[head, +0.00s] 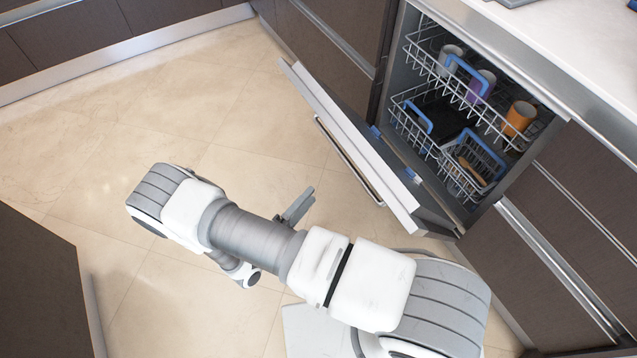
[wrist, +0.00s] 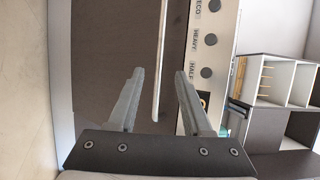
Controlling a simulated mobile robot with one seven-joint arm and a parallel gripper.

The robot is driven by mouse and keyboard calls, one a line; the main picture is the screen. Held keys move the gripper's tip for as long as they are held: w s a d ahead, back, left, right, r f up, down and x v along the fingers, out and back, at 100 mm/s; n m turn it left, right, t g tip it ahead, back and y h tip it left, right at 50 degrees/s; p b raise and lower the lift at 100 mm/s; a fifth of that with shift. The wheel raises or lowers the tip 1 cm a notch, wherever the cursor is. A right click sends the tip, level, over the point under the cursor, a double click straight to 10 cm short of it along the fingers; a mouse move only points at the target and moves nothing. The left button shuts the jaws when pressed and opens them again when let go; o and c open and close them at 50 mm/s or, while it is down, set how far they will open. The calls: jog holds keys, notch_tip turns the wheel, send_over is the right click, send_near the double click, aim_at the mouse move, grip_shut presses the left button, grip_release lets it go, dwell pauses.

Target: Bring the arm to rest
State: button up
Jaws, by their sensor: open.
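My arm reaches across the lower middle of the head view, over the floor in front of the dishwasher. My gripper (head: 297,207) is partly hidden behind the arm, with grey fingers pointing up and right toward the dishwasher door (head: 335,130). The fingers look apart from the handle, though the exact gap is hard to judge.
The dishwasher door hangs partly open. Inside are wire racks (head: 418,60) with an orange cup (head: 519,118), other cups and a cutlery basket. Dark cabinets (head: 60,35) line the back, and a dark unit (head: 40,290) stands lower left. The tiled floor (head: 190,115) between is clear.

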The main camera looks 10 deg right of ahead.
jog(key=shift+s+a, duration=0.4)
dwell(0.3)
